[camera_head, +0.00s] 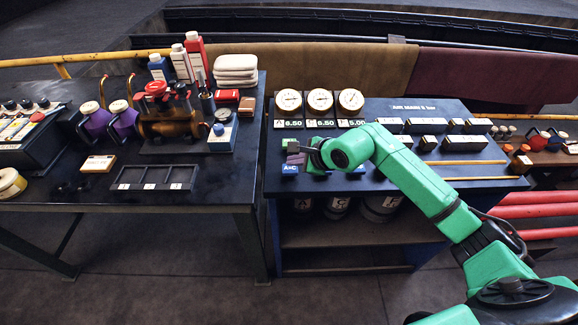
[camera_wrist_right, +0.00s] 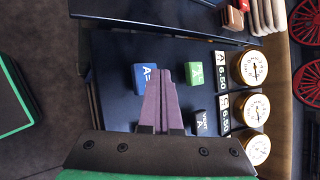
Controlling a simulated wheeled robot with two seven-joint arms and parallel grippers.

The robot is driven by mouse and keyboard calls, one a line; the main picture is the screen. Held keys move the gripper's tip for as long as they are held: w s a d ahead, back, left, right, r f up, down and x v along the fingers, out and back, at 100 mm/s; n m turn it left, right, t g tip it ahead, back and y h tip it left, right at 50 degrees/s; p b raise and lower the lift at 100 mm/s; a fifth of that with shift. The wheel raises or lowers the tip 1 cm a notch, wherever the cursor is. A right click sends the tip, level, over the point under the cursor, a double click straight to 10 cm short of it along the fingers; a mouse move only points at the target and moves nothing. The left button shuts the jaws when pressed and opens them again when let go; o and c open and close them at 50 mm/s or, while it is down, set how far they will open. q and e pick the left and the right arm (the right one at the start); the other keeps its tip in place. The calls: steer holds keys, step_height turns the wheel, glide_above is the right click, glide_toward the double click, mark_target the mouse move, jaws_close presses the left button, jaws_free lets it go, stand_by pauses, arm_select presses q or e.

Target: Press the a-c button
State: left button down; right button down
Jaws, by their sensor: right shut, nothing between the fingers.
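The a-c button is a blue block marked "A=C" (camera_head: 289,170) near the front left corner of the dark bench panel. In the right wrist view the blue block (camera_wrist_right: 145,76) lies just left of my fingertips. My right gripper (camera_head: 297,156) is over that corner, its purple-grey fingers (camera_wrist_right: 166,72) shut together and empty. The fingers partly overlap the blue block's edge in the wrist view; I cannot tell whether they touch it. My left gripper is out of view.
A green block (camera_wrist_right: 194,74) and a dark "VENT A" block (camera_wrist_right: 200,122) sit close to the fingers. Three round gauges (camera_head: 319,101) stand at the back. The left table (camera_head: 210,190) holds a brass apparatus (camera_head: 168,125), and a gap separates it from the bench.

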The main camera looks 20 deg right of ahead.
mark_target(293, 170)
step_height(293, 170, up, 6)
steer(key=p, duration=0.3)
stand_by(0.4)
steer(key=shift+a, duration=0.1)
stand_by(0.3)
